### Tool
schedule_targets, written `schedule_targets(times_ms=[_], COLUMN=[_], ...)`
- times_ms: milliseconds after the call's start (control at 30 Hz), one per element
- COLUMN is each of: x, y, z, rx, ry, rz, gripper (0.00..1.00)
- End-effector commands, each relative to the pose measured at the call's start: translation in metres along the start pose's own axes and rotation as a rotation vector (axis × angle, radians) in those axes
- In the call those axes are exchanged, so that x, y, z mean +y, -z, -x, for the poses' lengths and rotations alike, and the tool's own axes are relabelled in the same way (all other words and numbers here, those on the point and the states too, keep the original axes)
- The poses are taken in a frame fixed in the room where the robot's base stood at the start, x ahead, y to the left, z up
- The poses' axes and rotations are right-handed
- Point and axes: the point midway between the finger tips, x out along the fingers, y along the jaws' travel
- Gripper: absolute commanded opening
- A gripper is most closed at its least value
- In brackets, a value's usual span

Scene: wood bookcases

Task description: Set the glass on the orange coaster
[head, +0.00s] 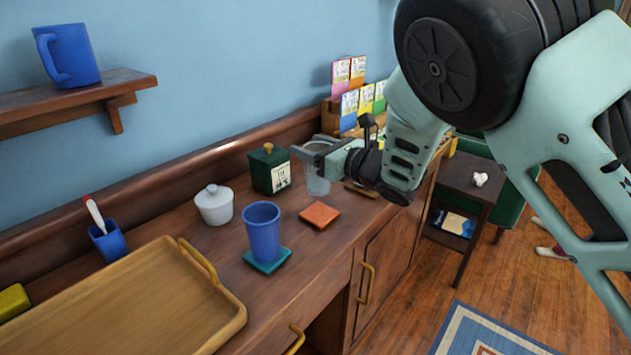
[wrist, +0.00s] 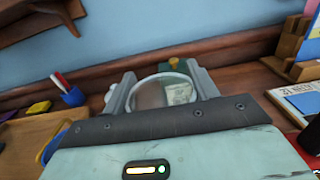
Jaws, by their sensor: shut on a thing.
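My gripper (head: 308,153) is shut on a clear glass (head: 317,182), which hangs upright in the jaws at the back right of the cabinet top. In the wrist view the round rim of the glass (wrist: 164,77) shows between the two fingers (wrist: 162,90). The orange coaster (head: 320,215) lies empty on the wood top, nearer than the glass and close below it in the head view. I cannot tell whether the glass base touches the wood. A blue cup (head: 262,230) stands on a teal coaster (head: 268,261) to the left of the orange one.
A white lidded pot (head: 214,205) and a dark green box (head: 270,169) stand left of the glass. A wooden tray (head: 130,305) fills the front left. A card rack (head: 331,117) stands behind at the right. A blue mug (head: 70,55) sits on a wall shelf (head: 75,101).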

Motion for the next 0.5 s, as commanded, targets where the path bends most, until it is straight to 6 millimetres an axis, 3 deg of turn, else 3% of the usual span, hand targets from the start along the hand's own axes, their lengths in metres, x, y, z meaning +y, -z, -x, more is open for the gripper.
schedule_targets(times_ms=[100,333,500], x=[-0.001,-0.001,-0.001], y=[0.018,0.036,0.06], z=[0.0,0.0,0.0], rx=[0.0,-0.002,0.0], ry=[0.002,0.002,0.002], rz=[0.001,0.001,0.0], gripper=[0.16,0.16,0.16])
